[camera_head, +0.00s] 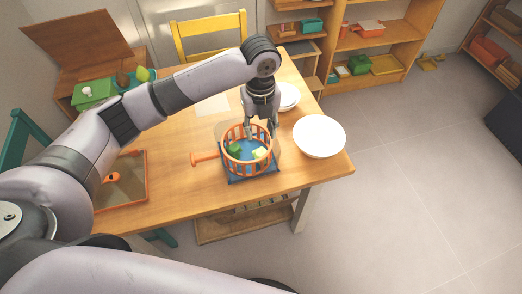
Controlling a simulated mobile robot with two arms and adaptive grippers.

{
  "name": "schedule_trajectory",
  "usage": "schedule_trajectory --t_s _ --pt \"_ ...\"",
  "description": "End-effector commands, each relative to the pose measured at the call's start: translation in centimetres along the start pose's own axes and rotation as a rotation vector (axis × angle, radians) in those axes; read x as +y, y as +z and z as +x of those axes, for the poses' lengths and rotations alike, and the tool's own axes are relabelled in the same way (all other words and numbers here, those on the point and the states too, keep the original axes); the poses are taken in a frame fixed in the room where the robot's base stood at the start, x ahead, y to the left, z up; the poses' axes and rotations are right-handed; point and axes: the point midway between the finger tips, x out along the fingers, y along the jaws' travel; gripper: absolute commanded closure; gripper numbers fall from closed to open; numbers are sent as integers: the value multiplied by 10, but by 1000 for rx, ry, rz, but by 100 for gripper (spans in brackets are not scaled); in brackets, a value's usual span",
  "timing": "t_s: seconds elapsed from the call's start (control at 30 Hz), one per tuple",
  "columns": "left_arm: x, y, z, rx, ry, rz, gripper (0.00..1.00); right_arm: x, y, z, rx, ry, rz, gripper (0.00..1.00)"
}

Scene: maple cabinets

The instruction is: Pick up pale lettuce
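A small pale green-yellow piece (259,152), which looks like the pale lettuce, lies inside an orange slatted basket (247,170) near the table's front edge. A darker green piece (234,150) lies to its left in the same basket. My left gripper (261,132) points down at the basket's back rim, just above and behind the pale piece. Its fingers look spread apart with nothing seen between them. The basket's slats partly hide both pieces. My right gripper is out of view.
The basket stands on a blue mat (236,180), with an orange handle (204,158) to its left. A white plate (319,136) lies to the right and a white bowl (288,96) behind. An orange-edged tray (121,182) is at left, and a yellow chair (210,27) stands behind the table.

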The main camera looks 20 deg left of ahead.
Motion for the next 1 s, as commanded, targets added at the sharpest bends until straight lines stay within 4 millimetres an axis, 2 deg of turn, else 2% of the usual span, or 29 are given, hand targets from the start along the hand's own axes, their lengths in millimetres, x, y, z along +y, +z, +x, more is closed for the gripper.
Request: schedule_trajectory --t_s 0.03,0.1,0.17,0.3,0.4,0.5,0.67,0.8,1.0 --pt "0 -1 11 4 3 -1 60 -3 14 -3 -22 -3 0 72" --pt "1 -1 27 3 3 -2 60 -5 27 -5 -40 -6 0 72" --pt "0 -1 38 3 1 -2 60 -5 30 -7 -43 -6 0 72" --pt "-1 0 60 2 -1 -2 60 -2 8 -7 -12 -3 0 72" --pt "-1 0 68 -1 -2 -2 60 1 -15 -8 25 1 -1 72" --pt "-1 0 73 0 -2 -2 60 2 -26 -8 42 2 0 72" --pt "1 1 94 1 1 -3 60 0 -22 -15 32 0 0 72" --pt "1 2 114 1 -1 -2 60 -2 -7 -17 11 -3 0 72" --pt "1 2 123 -2 -2 -1 60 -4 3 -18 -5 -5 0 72"
